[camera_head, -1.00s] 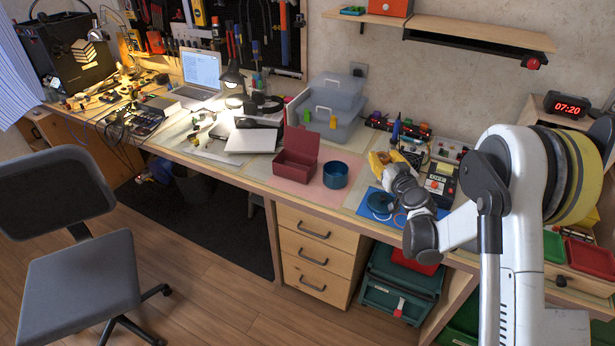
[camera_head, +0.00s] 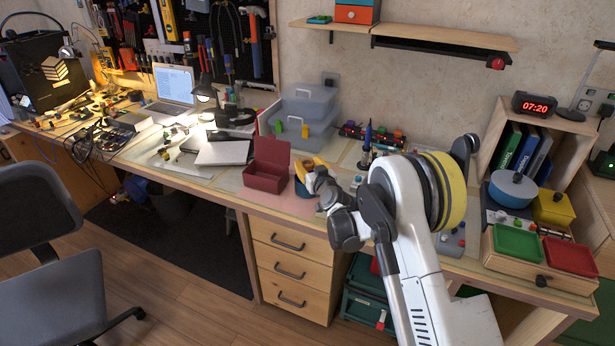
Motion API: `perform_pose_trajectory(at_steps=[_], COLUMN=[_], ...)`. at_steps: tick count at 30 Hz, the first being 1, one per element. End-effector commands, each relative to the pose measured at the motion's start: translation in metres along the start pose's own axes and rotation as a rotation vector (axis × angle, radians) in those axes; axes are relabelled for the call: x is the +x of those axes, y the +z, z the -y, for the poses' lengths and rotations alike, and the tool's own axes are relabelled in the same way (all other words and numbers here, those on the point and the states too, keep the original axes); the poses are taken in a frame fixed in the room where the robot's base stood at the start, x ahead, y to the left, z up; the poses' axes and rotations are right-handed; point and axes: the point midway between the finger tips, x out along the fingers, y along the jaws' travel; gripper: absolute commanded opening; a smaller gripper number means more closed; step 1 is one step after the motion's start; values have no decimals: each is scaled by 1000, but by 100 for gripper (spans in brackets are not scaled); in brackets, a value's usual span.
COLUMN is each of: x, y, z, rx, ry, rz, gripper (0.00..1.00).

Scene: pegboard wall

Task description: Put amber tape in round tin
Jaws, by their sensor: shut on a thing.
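The round tin (camera_head: 301,189) is blue and stands open on the pink mat, right of the dark red box. My gripper (camera_head: 312,171) is over the tin's right side and hides much of its mouth. An amber-yellow thing (camera_head: 303,168), seemingly the amber tape, shows at the fingertips, just above the rim. My gripper is shut on it. I cannot tell whether the tape is partly inside the tin or only above it.
The dark red box (camera_head: 266,180) stands open with its lid raised, close left of the tin. Grey storage boxes (camera_head: 308,104) stand behind. A soldering station area behind my arm is partly hidden. A wooden tray with green (camera_head: 517,242) and red lids sits at the right.

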Motion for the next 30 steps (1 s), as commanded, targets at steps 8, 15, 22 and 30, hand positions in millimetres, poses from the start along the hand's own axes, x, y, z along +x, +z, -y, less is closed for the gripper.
perform_pose_trajectory(at_steps=[8,15,22,30], x=[6,5,6,7], y=[39,37,44,50], z=[0,0,0,0], rx=[0,-1,-1,0], ry=[0,0,0,-1], rz=[0,0,0,1], gripper=[21,21,21,21])
